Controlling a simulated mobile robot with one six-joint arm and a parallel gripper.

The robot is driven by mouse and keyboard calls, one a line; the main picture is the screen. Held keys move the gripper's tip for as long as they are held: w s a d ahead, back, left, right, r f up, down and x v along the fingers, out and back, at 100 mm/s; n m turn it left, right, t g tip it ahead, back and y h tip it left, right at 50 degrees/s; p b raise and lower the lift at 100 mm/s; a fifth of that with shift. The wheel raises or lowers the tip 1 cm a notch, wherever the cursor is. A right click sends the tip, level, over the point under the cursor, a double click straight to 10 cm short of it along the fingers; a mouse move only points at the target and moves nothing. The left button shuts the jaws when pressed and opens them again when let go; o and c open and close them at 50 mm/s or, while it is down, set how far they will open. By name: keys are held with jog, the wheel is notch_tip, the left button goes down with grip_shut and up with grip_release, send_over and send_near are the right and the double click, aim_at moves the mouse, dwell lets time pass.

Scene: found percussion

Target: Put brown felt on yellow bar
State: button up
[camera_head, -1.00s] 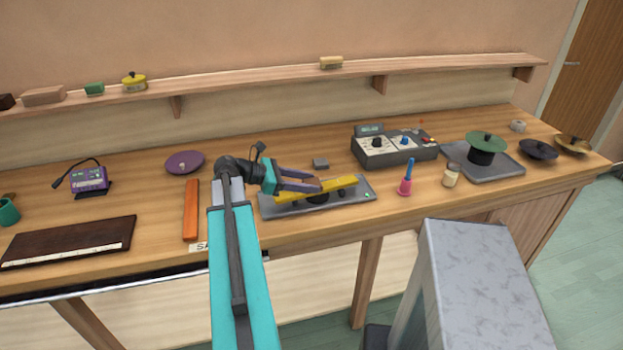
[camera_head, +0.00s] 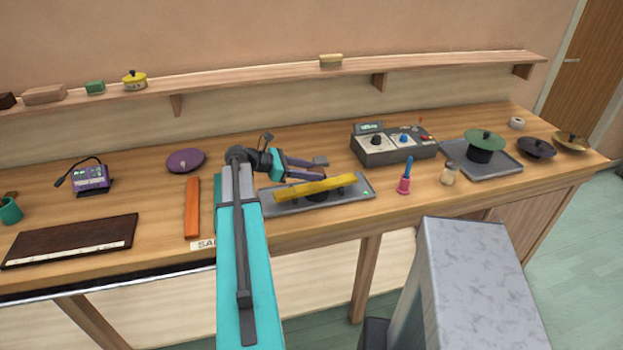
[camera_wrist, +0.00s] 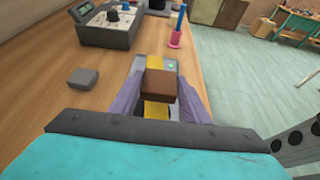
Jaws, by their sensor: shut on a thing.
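The brown felt (camera_wrist: 160,84) is a small brown block between the fingers of my gripper (camera_wrist: 160,92) in the wrist view. My gripper is shut on it. The yellow bar (camera_head: 316,188) lies on a grey stand in the head view, slightly tilted. In the wrist view the yellow bar (camera_wrist: 157,111) shows below and beyond the felt, which covers its middle part. In the head view my gripper (camera_head: 319,170) is just above and behind the bar, and the felt is hard to make out there. The felt appears raised above the bar.
A small grey block (camera_wrist: 83,78) lies left of my gripper in the wrist view. A control box (camera_head: 393,147) stands behind right, and a pink-and-blue handled thing (camera_head: 405,180) stands right of the bar's stand (camera_head: 358,194). An orange bar (camera_head: 192,208) lies to the left.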

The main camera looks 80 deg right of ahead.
aim_at(311, 186)
jog(key=shift+f, duration=0.1)
jog(key=shift+f+p, duration=0.75)
jog(key=shift+f, duration=0.9)
jog(key=o, duration=1)
jog(key=shift+f, duration=0.1)
jog(key=shift+w, duration=0.1)
jog(key=b+v, duration=0.3)
jog(key=v, duration=0.9)
